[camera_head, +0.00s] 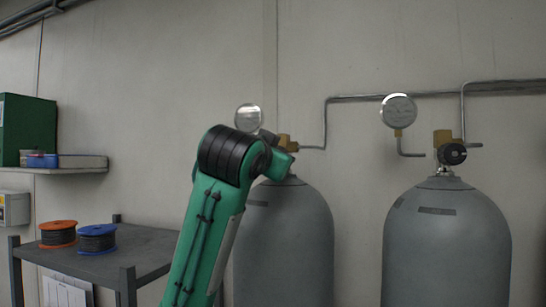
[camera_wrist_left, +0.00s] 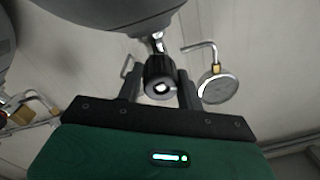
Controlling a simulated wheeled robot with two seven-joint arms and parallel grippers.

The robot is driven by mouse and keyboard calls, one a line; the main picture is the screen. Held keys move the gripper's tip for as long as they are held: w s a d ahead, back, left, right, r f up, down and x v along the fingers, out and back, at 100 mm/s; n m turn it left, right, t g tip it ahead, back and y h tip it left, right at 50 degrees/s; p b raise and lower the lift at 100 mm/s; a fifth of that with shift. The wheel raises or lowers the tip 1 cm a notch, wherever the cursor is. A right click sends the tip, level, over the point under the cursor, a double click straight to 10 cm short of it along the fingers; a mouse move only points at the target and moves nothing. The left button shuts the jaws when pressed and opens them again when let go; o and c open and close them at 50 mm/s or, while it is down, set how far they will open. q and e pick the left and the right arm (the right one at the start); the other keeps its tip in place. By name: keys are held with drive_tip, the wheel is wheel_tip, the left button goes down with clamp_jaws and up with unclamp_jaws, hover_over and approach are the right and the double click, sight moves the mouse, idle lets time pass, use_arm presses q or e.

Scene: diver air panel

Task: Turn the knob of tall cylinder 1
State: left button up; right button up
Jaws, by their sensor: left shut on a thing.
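Two tall grey cylinders stand by the wall in the head view, one at centre (camera_head: 285,240) and one at right (camera_head: 446,240). My left arm reaches up in front of the centre cylinder, and its green gripper is by that cylinder's brass valve (camera_head: 285,142). In the left wrist view the picture is upside down: a black ribbed knob (camera_wrist_left: 159,70) with a pale centre sits between the two dark fingers of my left gripper (camera_wrist_left: 159,84), which is shut on it. In the head view my arm hides most of this knob. My right gripper is not in view.
Round gauges (camera_head: 249,118) (camera_head: 398,110) and metal pipes (camera_head: 350,98) are close to both valves. The right cylinder has its own black knob (camera_head: 453,154). A grey table (camera_head: 120,262) with an orange spool (camera_head: 58,234) and a blue spool (camera_head: 97,238) stands at left.

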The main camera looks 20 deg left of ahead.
use_arm(q)
drive_tip(key=shift+r, duration=0.1)
drive_tip(key=o, duration=1)
drive_tip(key=shift+w, duration=0.1)
drive_tip(key=shift+s+b, duration=0.3)
drive_tip(key=shift+s, duration=0.25)
drive_tip(key=s+b, duration=0.4)
drive_tip(key=s, duration=0.8)
drive_tip(key=shift+s, duration=0.4)
